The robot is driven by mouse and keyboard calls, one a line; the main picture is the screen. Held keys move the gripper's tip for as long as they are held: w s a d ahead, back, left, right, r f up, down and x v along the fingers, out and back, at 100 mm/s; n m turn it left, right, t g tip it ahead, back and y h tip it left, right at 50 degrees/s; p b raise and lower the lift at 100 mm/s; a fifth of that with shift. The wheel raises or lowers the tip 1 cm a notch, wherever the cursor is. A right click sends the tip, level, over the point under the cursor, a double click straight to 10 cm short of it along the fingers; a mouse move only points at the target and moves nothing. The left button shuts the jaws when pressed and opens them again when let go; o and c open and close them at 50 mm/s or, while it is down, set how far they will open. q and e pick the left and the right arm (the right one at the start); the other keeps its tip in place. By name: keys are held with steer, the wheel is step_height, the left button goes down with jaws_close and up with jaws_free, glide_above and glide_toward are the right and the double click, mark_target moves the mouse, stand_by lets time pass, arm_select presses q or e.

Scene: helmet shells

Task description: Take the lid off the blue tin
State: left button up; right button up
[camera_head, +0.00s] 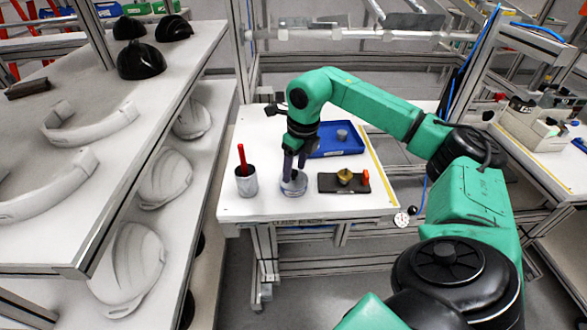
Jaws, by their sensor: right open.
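The blue tin (293,187) stands on the white table, a low round grey-blue shape partly hidden under my right gripper (295,172). The right gripper points down with its dark fingers at the top of the tin. Its jaws are open. The fingers cover much of the tin's top, so I cannot tell whether they touch the lid or make out the lid clearly. My left gripper is not in view.
A grey cup (246,184) with a red stick stands left of the tin. A dark board (328,186) with a brass-coloured piece (345,176) and an orange piece (366,178) lies right. A blue tray (322,152) with a small grey cylinder (342,135) is behind. Helmet-shell shelves stand left.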

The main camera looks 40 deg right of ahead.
steer(key=shift+w+f, duration=0.1)
steer(key=shift+f, duration=0.2)
steer(key=shift+c, duration=0.9)
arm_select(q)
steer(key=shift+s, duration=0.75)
arm_select(e)
jaws_close()
steer(key=shift+r, duration=0.2)
